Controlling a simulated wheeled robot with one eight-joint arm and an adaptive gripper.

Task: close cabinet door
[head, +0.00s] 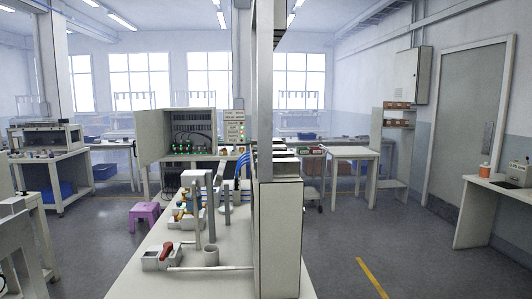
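A beige cabinet (194,111) stands on a bench left of centre, beyond the near worktable. Its door (149,136) stands open, swung out to the left. The dark interior shows a vented back panel, black cables and a row of green connectors along the bottom. A second grey cabinet (407,76) hangs on the right wall; I cannot tell whether its door is fully shut. My gripper is not in view.
The near worktable (135,284) holds a red-handled tool in a tray, a grey cup and bins. A tall post and box (279,235) block the centre. A purple stool (145,214) stands at left. Floor (400,250) is clear at right, before a side table (485,196).

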